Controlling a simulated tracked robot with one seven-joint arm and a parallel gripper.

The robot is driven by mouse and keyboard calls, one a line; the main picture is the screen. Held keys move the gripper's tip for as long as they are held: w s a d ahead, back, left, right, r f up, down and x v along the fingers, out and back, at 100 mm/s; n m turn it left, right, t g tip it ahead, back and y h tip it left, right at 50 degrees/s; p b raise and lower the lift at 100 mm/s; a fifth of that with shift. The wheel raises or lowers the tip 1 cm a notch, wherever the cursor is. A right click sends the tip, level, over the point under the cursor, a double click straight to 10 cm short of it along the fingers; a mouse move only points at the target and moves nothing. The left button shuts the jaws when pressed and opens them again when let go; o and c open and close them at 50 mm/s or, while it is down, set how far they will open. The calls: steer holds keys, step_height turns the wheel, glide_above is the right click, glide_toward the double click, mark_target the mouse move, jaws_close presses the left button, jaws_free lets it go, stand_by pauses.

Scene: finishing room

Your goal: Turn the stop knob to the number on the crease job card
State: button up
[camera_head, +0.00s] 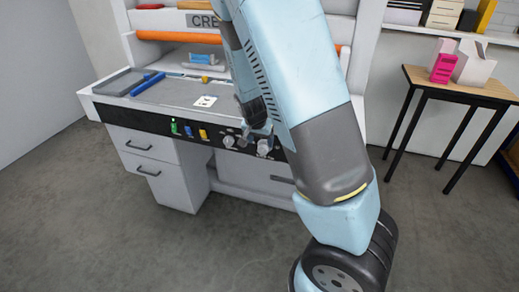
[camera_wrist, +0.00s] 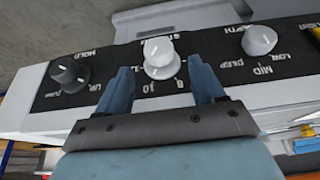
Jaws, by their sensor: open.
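The stop knob (camera_wrist: 160,56) is pale grey with a white top, mid-panel in the wrist view. Its upside-down label is partly hidden, and a "10" and an "8" show on its near side. I cannot tell where it points. My gripper (camera_wrist: 160,74) is open, its two blue fingers apart on the near left and right of the knob, not closed on it. In the head view my gripper (camera_head: 259,130) is at the machine's front panel, partly covered by my arm. A small white card (camera_head: 204,101) lies on the machine bed; its print is too small to read.
Green, blue and yellow controls (camera_head: 188,130) sit further left on the panel in the head view. A side table (camera_head: 463,89) stands at the right.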

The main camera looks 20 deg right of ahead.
mark_target(261, 147)
steer(key=shift+x, duration=3.2)
steer(key=shift+s, duration=0.1)
steer(key=shift+c, duration=0.4)
steer(key=c, duration=0.9)
steer(key=shift+a, duration=0.4)
steer(key=shift+c, duration=0.2)
steer(key=shift+d+r, duration=0.1)
steer(key=shift+d, duration=0.05)
